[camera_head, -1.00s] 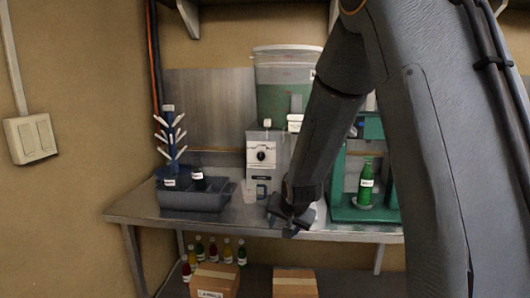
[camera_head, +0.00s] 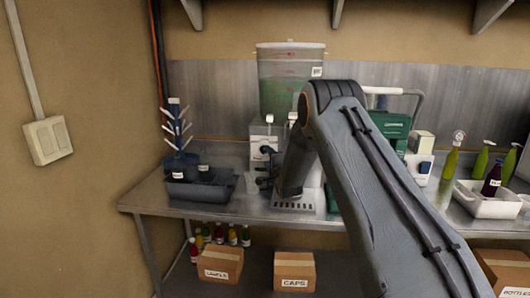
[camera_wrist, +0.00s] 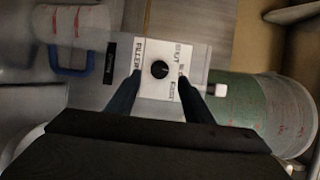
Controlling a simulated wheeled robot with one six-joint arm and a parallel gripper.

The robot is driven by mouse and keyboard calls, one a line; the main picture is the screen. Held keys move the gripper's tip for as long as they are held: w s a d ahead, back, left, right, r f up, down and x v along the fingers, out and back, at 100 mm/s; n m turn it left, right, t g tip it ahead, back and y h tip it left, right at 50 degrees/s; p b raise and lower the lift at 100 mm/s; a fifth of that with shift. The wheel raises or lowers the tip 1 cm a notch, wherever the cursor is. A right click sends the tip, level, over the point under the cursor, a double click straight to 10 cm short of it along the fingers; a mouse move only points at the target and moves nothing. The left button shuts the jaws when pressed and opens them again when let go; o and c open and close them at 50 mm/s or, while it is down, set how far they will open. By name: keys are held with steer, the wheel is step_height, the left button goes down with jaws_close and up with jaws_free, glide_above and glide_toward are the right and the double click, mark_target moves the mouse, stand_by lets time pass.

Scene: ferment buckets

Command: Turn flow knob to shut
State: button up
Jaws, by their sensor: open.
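The flow knob (camera_wrist: 160,69) is a round black dial on a white plate with printed labels, in the wrist view. The plate is on the front of the grey filler (camera_head: 258,140), which stands under the ferment bucket (camera_head: 290,72) in the head view. My gripper (camera_wrist: 157,88) is open and faces the plate, its two dark fingers at either side of the knob in the picture. Whether they touch it cannot be told.
A dark bin with a bottle-drying rack (camera_head: 198,190) stands left on the steel bench. A blue-handled jug (camera_wrist: 72,25) shows beside the filler. Boxes (camera_head: 220,264) and several bottles sit on the lower shelf.

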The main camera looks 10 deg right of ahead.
mark_target(264, 151)
steer(key=shift+w+a+p, duration=0.15)
steer(key=shift+w+p, duration=0.2)
steer(key=shift+w, duration=1)
steer(key=shift+w+a+p, duration=0.1)
steer(key=shift+w+p, duration=0.2)
steer(key=shift+w, duration=1)
steer(key=c, duration=1)
